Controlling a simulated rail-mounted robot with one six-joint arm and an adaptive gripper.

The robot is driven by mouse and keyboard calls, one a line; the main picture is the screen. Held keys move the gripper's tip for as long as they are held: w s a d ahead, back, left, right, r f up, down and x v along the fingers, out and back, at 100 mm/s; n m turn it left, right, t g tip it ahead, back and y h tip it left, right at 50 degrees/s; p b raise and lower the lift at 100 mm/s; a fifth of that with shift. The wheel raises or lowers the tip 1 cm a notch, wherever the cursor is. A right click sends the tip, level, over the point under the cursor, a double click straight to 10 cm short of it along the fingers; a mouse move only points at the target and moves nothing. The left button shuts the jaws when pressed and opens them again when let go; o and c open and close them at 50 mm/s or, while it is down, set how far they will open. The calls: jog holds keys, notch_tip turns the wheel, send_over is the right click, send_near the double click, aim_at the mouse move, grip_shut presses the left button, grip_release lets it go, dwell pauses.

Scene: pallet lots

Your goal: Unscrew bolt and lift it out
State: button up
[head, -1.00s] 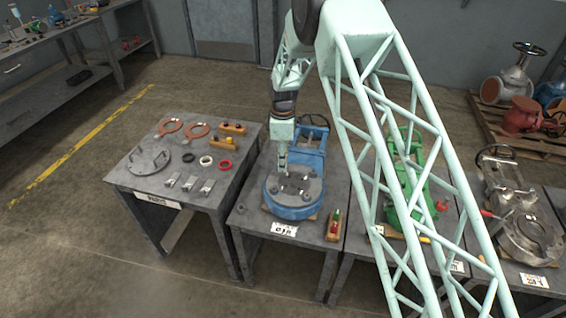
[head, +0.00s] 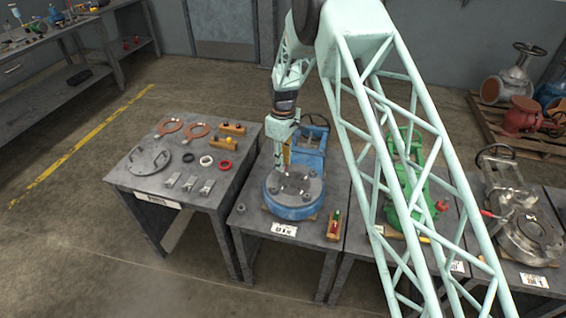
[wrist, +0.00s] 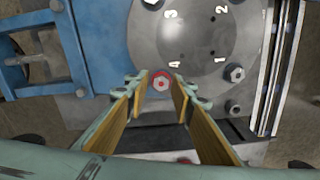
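The blue valve body (head: 292,208) sits on the bench with a round grey cover plate (wrist: 200,45) on top, marked with the numbers 1 to 4. A bolt with a red-marked head (wrist: 162,81) is at the plate's edge near number 4. My gripper (wrist: 162,90) is above it, its two yellow-padded fingers apart on either side of the bolt head in the wrist view. A small gap shows between the fingers and the head. In the head view my gripper (head: 284,170) points down over the plate; the bolt is too small to make out there.
Another bolt (wrist: 235,72) is on the plate's right edge. A parts table (head: 130,182) with rings, blocks and a round plate is to the left. A green valve (head: 402,205) is on the right.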

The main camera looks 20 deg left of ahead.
grip_shut()
jog(key=shift+n, duration=0.3)
jog(key=shift+w+r+n, duration=0.15)
jog(key=shift+n, duration=4.45)
jog(key=shift+o, duration=0.4)
grip_release()
jog(key=shift+w, duration=0.1)
jog(key=shift+o, duration=0.4)
